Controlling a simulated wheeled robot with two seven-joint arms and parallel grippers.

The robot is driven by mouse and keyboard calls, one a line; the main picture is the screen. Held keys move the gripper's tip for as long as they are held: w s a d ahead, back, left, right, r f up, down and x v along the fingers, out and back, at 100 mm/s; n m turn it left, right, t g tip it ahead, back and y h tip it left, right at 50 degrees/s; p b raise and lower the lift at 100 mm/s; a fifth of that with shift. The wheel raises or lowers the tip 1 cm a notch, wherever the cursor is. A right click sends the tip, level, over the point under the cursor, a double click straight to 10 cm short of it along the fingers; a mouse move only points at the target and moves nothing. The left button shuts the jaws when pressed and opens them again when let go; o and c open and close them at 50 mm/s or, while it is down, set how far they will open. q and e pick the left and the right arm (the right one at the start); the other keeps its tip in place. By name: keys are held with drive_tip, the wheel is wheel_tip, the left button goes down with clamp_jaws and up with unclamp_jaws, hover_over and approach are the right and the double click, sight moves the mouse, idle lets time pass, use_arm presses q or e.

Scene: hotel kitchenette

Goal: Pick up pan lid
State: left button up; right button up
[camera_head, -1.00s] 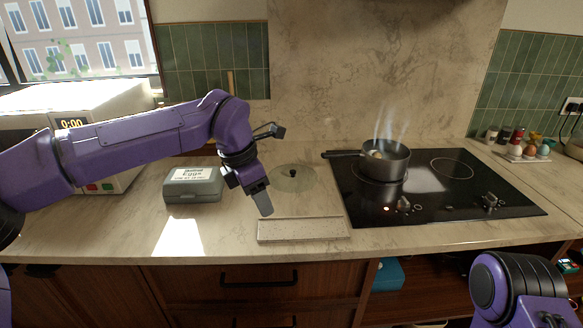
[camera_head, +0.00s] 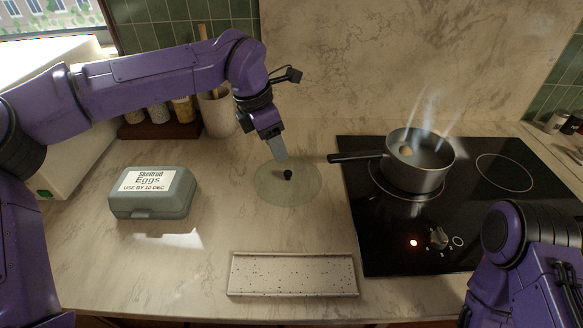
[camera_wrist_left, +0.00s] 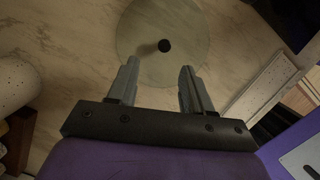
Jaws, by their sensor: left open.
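The pan lid (camera_head: 270,192) is a clear glass disc lying flat on the marble counter, left of the cooktop. Its small black knob (camera_head: 288,175) points up. My left gripper (camera_head: 279,155) is just above the far side of the lid, pointing down, close to the knob. In the left wrist view the lid (camera_wrist_left: 185,30) and its knob (camera_wrist_left: 164,46) lie ahead of my fingers, and the gap between the fingers (camera_wrist_left: 157,78) is empty. My right arm shows at the lower right, but its gripper is out of view.
A steaming pan (camera_head: 418,172) stands on the black cooktop (camera_head: 390,240), its handle reaching left toward the lid. A grey egg carton (camera_head: 152,203) sits at the left. A speckled tray (camera_head: 292,288) lies in front. A utensil crock (camera_head: 217,115) and spice jars stand behind.

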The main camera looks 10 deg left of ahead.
sight(288, 172)
use_arm(q)
drive_tip(key=shift+s+d+f, duration=0.2)
drive_tip(key=shift+s+f, duration=0.05)
drive_tip(key=shift+f, duration=0.35)
drive_tip(key=shift+s+d+f, duration=0.15)
drive_tip(key=shift+s+f, duration=0.1)
drive_tip(key=shift+f, duration=0.3)
drive_tip(key=x, duration=0.3)
drive_tip(key=w+p+x, duration=0.1)
drive_tip(key=x, duration=0.2)
drive_tip(key=shift+d+r+p, duration=0.15)
drive_tip(key=shift+p, duration=0.15)
drive_tip(key=shift+s+f, duration=0.1)
drive_tip(key=shift+f, duration=0.1)
clamp_jaws()
use_arm(e)
drive_tip(key=shift+s+r, duration=0.2)
drive_tip(key=shift+r, duration=0.3)
drive_tip(key=shift+s+r, duration=0.15)
drive_tip(key=shift+r, duration=0.3)
